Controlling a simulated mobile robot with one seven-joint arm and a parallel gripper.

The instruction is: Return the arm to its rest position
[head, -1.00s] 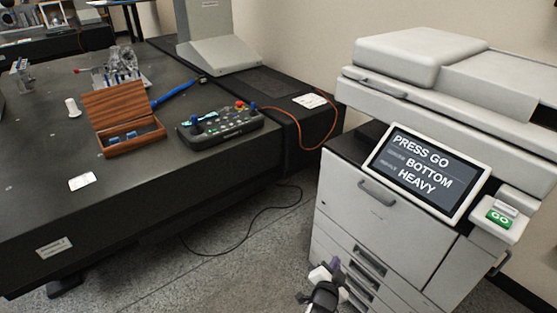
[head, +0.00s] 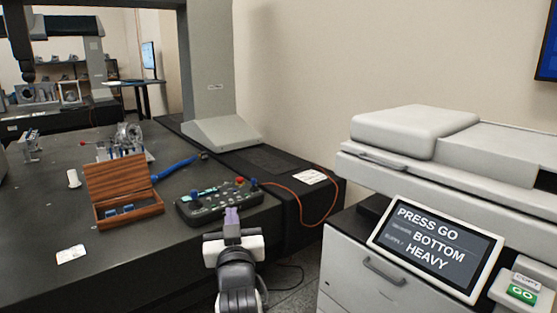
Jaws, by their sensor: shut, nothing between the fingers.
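My gripper (head: 232,218) is in the lower middle of the head view, white and dark grey with purple fingertips. It is shut and empty. It points up and away from me, in front of the near edge of the dark measuring table, and its tips overlap the lower edge of the control box (head: 200,207) in the picture. I cannot tell whether they touch it. The rest of my arm runs down out of the frame.
A grey printer (head: 410,140) stands at the right, its screen (head: 436,247) reading "PRESS GO", "BOTTOM" and "HEAVY", with a green GO button (head: 521,294). An open wooden box (head: 130,215), a blue cable and a gantry column (head: 210,80) are on the dark table (head: 35,215).

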